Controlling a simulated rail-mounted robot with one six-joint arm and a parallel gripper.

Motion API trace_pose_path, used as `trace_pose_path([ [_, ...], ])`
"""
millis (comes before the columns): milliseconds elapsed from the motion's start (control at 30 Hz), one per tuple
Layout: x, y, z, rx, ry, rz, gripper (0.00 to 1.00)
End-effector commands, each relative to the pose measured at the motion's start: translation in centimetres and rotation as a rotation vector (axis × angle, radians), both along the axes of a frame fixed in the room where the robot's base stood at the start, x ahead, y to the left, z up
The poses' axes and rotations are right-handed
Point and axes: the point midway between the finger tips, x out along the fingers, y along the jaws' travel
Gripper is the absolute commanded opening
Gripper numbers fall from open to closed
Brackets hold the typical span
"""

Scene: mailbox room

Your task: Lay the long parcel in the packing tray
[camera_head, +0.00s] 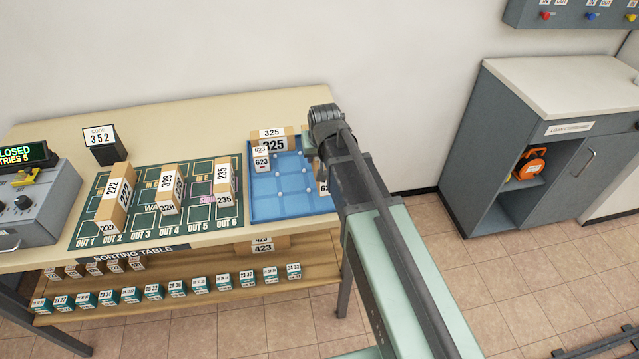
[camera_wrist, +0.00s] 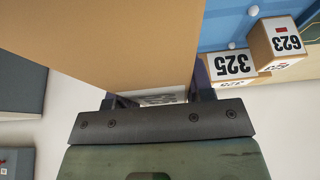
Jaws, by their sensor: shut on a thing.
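My gripper (camera_head: 316,165) is at the right side of the blue packing tray (camera_head: 292,205) on the table. It is shut on a large brown parcel, which I take to be the long parcel (camera_wrist: 125,42); this fills the upper left of the wrist view. In the head view my arm hides most of it, and a tan box part with a "6" label (camera_head: 323,187) shows beside the arm. Whether the held parcel touches the tray floor I cannot tell. Parcel 325 (camera_head: 272,145) and small parcel 623 (camera_head: 261,161) stand at the tray's back left.
Parcels 222 (camera_head: 115,200), 328 (camera_head: 172,188) and 235 (camera_head: 223,180) stand on the green sorting mat (camera_head: 150,233), left of the tray. Parcel 423 (camera_head: 262,245) is on the lower shelf. A grey cabinet (camera_head: 530,130) stands to the right. The tray's front middle looks clear.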

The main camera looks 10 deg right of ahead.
Motion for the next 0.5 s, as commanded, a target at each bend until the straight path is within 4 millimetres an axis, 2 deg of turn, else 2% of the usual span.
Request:
trace_pose_path([
  [133,0.0,0.0,-0.5,0.0,0.0,0.0,0.06],
  [333,0.0,0.0,-4.6,0.0,0.0,0.0,0.06],
  [500,0.0,0.0,-4.2,0.0,0.0,0.0,0.06],
])
